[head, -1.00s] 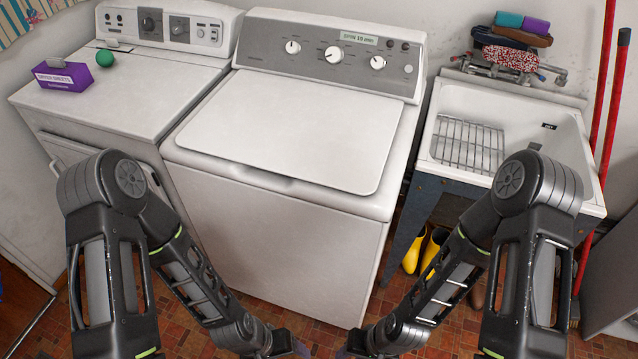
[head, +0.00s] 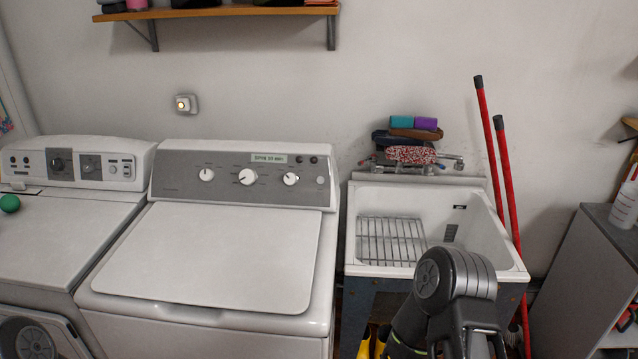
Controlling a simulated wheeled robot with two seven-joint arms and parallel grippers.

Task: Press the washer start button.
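The white top-loading washer (head: 215,260) stands in the middle left of the head view with its lid closed. Two small dark round buttons (head: 306,160) sit at the panel's upper right, beside a small label display (head: 269,158). A small round light-grey button (head: 320,180) sits below them. I cannot read which one is the start button. Neither gripper is in view; only parts of my arms show at the bottom.
A white dryer (head: 60,225) with a green ball (head: 10,203) stands left of the washer. A utility sink (head: 480,220) with a wire rack stands at right. Red poles (head: 508,185) lean beside it. A wooden shelf (head: 220,12) hangs above the washer.

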